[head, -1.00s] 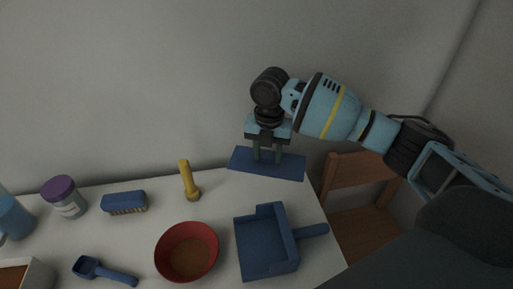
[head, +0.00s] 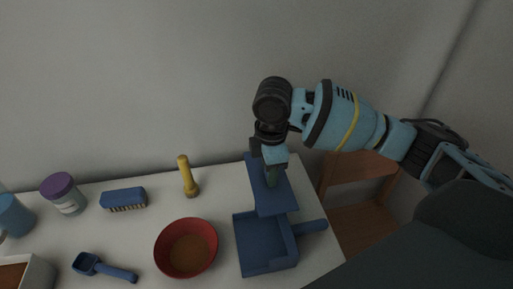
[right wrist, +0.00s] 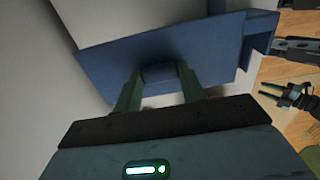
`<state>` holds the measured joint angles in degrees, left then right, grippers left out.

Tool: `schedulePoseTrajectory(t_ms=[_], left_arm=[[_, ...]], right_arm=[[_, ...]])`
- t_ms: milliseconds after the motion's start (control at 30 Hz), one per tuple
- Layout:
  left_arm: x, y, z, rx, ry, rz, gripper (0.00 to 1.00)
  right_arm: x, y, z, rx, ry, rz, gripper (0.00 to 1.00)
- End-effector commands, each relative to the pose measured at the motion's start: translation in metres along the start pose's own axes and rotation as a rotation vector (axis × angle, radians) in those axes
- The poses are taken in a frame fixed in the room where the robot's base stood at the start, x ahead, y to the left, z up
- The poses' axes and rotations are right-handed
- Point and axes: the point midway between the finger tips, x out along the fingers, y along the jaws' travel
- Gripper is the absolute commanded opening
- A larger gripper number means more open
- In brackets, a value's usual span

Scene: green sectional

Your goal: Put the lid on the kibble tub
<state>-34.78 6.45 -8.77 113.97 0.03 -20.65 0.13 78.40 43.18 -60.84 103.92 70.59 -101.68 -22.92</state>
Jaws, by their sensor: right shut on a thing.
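The lid (head: 273,200) is a flat blue rectangle, held by its raised grip in my right gripper (head: 271,180). In the head view it hangs above the right part of the table, close over the dustpan's back edge. In the right wrist view the lid (right wrist: 190,50) spans the upper middle, with both green fingers (right wrist: 158,88) closed on the grip block. The kibble tub (head: 44,272) appears to be the white open box with brown contents, cut off at the lower left corner. A dark gripper, seemingly my left (right wrist: 270,91), shows small at the right wrist view's edge, fingers apart and empty.
A blue dustpan (head: 262,255) lies below the lid. To its left are a red bowl (head: 186,248), yellow flashlight (head: 188,177), blue brush (head: 123,197), blue scoop (head: 105,268), purple-capped jar (head: 64,195) and blue mug (head: 13,217). A wooden chair (head: 350,190) stands at right.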

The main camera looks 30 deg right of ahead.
Motion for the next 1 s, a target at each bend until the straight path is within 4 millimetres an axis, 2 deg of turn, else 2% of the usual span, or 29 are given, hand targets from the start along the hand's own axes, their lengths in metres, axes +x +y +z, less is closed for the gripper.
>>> schedulePoseTrajectory(t_ms=[1000], left_arm=[[0.0,0.0,-0.001,0.0,0.002,0.0,0.39]], right_arm=[[-0.007,-0.089,0.003,1.173,-0.006,-0.002,0.18]])
